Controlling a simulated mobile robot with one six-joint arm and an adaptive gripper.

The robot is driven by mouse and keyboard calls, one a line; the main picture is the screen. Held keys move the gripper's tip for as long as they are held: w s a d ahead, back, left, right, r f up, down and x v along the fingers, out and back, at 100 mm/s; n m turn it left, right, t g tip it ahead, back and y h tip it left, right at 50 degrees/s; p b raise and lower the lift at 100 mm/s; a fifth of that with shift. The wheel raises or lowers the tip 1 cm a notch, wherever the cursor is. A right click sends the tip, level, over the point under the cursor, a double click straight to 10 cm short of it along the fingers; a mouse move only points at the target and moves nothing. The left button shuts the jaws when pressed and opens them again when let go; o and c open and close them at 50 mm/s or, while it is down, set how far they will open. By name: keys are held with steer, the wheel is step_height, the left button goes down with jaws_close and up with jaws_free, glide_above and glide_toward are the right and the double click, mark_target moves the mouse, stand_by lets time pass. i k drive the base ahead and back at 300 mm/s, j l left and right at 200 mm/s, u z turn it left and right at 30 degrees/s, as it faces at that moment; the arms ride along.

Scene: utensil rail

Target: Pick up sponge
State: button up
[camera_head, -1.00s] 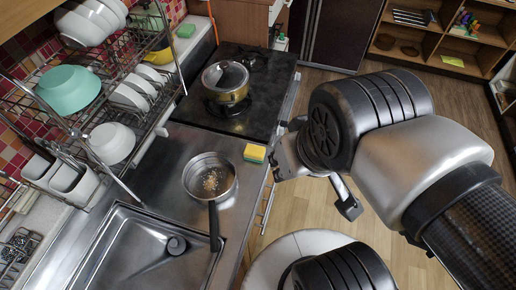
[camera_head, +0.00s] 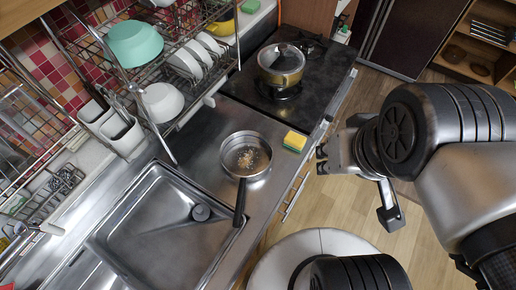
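A yellow sponge with a green layer (camera_head: 295,141) lies on the metal counter near its front edge, right of a saucepan and just below the stove. My gripper (camera_head: 352,187) is to the right of the sponge, over the floor beyond the counter edge. Its fingers are spread apart, with one finger near the counter edge and the other lower right. Nothing shows between them. The sponge is in full view and the gripper is not touching it.
A saucepan (camera_head: 246,157) with brown residue stands left of the sponge, its handle toward the sink (camera_head: 150,235). A dish rack with bowls (camera_head: 136,43) is at upper left. Another sponge (camera_head: 250,6) lies at the back.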

mark_target(296, 142)
steer(key=i+l+u, duration=0.1)
steer(key=l+u, duration=0.6)
steer(key=l, duration=0.15)
